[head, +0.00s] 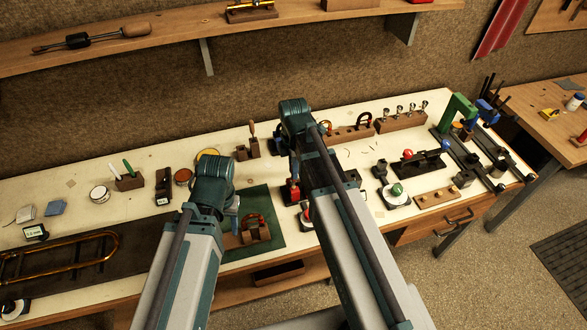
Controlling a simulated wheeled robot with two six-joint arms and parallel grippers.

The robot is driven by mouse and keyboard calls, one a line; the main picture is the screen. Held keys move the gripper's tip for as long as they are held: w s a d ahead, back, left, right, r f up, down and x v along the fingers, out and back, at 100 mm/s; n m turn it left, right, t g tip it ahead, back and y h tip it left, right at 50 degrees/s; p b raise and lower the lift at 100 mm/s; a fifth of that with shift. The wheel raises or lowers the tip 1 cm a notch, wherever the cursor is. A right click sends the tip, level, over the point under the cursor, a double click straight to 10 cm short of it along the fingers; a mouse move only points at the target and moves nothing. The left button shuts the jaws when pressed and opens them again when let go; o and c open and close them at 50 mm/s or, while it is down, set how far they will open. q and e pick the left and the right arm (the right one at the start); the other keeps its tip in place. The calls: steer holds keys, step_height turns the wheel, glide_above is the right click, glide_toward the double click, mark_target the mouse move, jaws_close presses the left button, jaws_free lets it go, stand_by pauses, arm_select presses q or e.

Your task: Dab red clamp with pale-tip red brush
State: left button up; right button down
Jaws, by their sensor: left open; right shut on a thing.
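My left gripper (235,214) is mostly hidden behind its teal wrist, over the green mat (272,204); what shows is open. My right gripper (294,167) is largely hidden by its own arm, beyond the mat's right edge. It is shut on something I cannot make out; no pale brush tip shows. A small red and black thing (290,192) is just below it; I cannot tell whether they touch. I cannot tell which red thing is the clamp.
A brass slide (60,265) lies on a dark mat at left. A wooden holder with white and green handles (129,182) and round tins stand behind. Wooden racks (401,121), a black fixture with a red knob (419,163) and a green clamp (459,108) are right.

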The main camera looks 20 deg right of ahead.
steer(key=shift+f+b, duration=0.3)
steer(key=shift+b, duration=0.05)
stand_by(1.2)
steer(key=shift+r+p, duration=0.45)
steer(key=shift+p, duration=0.05)
step_height(320, 180, up, 6)
steer(key=p, duration=0.6)
steer(key=shift+r, duration=0.1)
steer(key=shift+d, duration=0.1)
